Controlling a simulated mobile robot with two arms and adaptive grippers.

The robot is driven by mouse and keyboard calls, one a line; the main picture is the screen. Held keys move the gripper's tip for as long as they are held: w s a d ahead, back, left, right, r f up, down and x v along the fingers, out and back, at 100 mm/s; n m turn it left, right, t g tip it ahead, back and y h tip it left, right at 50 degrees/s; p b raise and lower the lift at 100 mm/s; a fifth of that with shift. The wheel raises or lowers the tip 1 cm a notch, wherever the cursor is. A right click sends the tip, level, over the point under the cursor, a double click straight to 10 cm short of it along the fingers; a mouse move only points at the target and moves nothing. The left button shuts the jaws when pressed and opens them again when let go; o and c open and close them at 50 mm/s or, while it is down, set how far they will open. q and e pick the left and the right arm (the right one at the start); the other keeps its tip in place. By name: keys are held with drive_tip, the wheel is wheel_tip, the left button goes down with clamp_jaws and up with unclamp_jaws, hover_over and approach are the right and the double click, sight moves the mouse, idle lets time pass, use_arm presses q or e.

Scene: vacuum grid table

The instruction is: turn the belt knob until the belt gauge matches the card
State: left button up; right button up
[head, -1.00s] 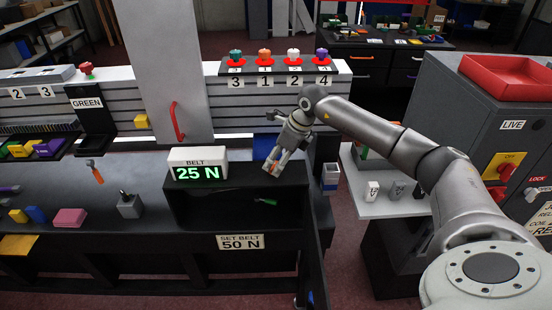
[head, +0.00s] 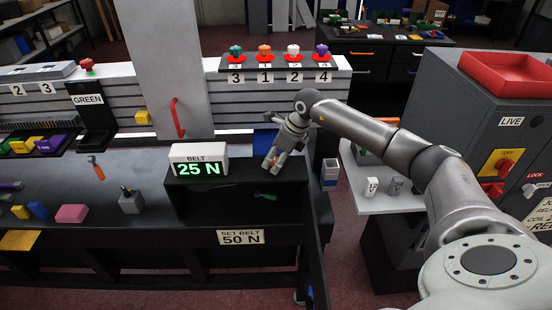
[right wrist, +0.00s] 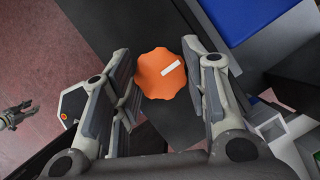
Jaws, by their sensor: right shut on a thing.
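The orange belt knob (right wrist: 162,74), lobed and with a white pointer mark, sits between the fingers of my right gripper (right wrist: 163,80) in the right wrist view. The gripper is shut on it. The gauge reads 25 N in green.
A dark open bay (head: 215,205) lies below the gauge, with a green-handled tool (head: 266,196) in it. A grey cabinet (head: 480,120) stands to the right. A grey holder (head: 131,202) and coloured blocks lie on the bench at left.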

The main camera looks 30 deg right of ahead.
drive_tip(key=m+b, duration=0.1)
drive_tip(key=m, duration=0.1)
drive_tip(key=m+t+h+b, duration=0.1)
drive_tip(key=m, duration=0.1)
drive_tip(key=shift+a+m+h, duration=0.1)
drive_tip(key=shift+m+h, duration=0.2)
drive_tip(key=shift+m, duration=0.1)
drive_tip(key=m+h+b, duration=0.1)
drive_tip(key=m+b, duration=0.1)
drive_tip(key=m, duration=0.1)
drive_tip(key=m+h+b, duration=0.1)
drive_tip(key=m+b, duration=0.1)
drive_tip(key=m, duration=0.1)
drive_tip(key=shift+w+a+h, duration=0.1)
drive_tip(key=shift+a+h, duration=0.05)
drive_tip(key=shift+h, duration=0.15)
drive_tip(key=m+g+h+b, duration=0.1)
drive_tip(key=m+b, duration=0.1)
drive_tip(key=m, duration=0.2)
drive_tip(key=shift+m, duration=0.4)
drive_tip(key=m+b, duration=0.1)
drive_tip(key=m, duration=0.1)
drive_tip(key=m+g+h+b, duration=0.1)
drive_tip(key=m, duration=0.1)
drive_tip(key=shift+r+g, duration=0.15)
drive_tip(key=shift+g, duration=0.15)
drive_tip(key=o, duration=1)
